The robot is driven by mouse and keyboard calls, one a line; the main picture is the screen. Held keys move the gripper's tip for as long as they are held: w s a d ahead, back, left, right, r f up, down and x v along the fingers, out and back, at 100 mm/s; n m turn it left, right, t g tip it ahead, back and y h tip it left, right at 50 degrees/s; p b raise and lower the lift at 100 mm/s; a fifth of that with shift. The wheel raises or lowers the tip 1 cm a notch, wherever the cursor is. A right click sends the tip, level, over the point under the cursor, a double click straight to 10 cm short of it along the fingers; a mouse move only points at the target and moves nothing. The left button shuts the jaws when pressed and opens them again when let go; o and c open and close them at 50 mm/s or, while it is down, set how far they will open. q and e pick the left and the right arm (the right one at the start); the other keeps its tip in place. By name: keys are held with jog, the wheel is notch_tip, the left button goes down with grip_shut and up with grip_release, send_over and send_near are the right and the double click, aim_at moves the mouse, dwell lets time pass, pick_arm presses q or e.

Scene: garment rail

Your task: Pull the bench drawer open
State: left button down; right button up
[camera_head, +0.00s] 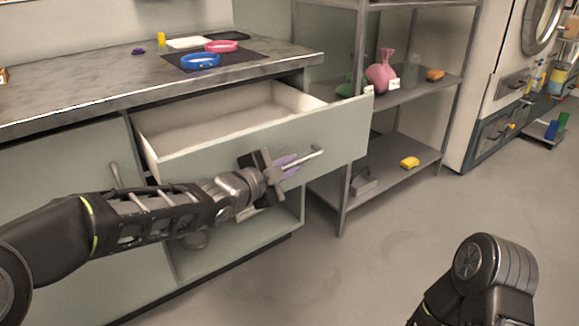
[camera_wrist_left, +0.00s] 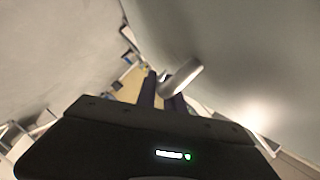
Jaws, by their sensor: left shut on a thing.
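The bench drawer (camera_head: 345,128) stands well out from the bench (camera_head: 75,92), with its pale, empty-looking inside showing. Its bar handle (camera_head: 312,156) runs across the front panel. My left gripper (camera_head: 285,166) is at the drawer front, shut on the handle. In the left wrist view the handle (camera_wrist_left: 182,76) shows between the fingers (camera_wrist_left: 163,92). Part of the handle is hidden behind the gripper in the head view. My right arm shows at the lower right of the head view, but its gripper is out of view.
Blue (camera_head: 200,62) and pink rings (camera_head: 221,46) lie on a dark mat on the bench top. The floor in front is clear.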

dwell(0.3)
pick_arm(q)
jog(key=c, duration=1.7)
grip_release()
jog(key=shift+s, duration=0.1)
jog(key=p+v, duration=0.2)
jog(key=v, duration=0.5)
jog(key=shift+r+p, duration=0.15)
jog(key=shift+p, duration=0.15)
jog(key=shift+s+a, duration=0.25)
